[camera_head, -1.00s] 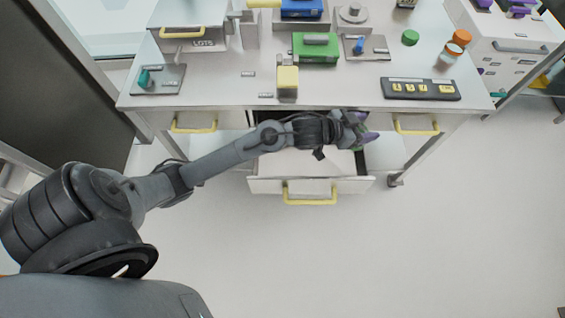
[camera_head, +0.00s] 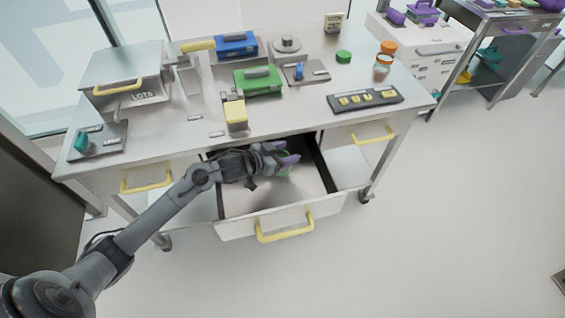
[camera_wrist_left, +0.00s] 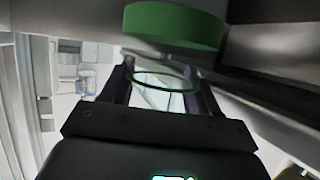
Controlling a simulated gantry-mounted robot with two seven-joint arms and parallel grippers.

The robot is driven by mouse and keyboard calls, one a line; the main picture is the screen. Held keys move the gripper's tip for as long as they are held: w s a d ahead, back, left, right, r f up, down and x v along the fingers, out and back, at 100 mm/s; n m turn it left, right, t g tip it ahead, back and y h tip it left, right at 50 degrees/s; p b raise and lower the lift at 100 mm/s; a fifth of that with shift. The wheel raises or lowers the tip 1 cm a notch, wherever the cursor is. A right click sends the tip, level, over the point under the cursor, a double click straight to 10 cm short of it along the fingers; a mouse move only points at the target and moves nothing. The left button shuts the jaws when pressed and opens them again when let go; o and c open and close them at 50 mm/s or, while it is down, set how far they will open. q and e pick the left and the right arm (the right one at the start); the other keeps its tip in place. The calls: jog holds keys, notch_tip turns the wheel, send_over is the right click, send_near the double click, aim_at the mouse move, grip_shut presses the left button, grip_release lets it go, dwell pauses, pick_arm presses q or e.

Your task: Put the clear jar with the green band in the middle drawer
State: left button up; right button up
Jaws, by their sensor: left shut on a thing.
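The middle drawer (camera_head: 285,222), with a yellow handle, is pulled out from under the steel bench. My left gripper (camera_head: 284,162), with purple fingertips, is over the back right part of the drawer's opening. It is shut on the clear jar with the green band (camera_head: 286,154), which is mostly hidden behind the fingers. In the left wrist view a green round part (camera_wrist_left: 175,25) and a thin green ring show on the clear jar, between and beyond the dark fingers. I cannot tell whether the jar touches the drawer floor. My right gripper is not in view.
The bench top (camera_head: 290,112) hangs close above the gripper. On it are a green case (camera_head: 258,83), a blue case (camera_head: 236,45), a yellow-topped block (camera_head: 235,115), a black tray (camera_head: 365,100) and orange-lidded jars (camera_head: 384,64). The drawer's front area looks bare.

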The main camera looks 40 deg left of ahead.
pick_arm(q)
jog(key=shift+s+a+f, duration=0.1)
jog(key=shift+a+f, duration=0.2)
jog(key=shift+a, duration=0.05)
jog(key=shift+f+b, duration=1)
jog(key=shift+f, duration=1)
jog(key=shift+f, duration=0.15)
jog(key=o, duration=1.2)
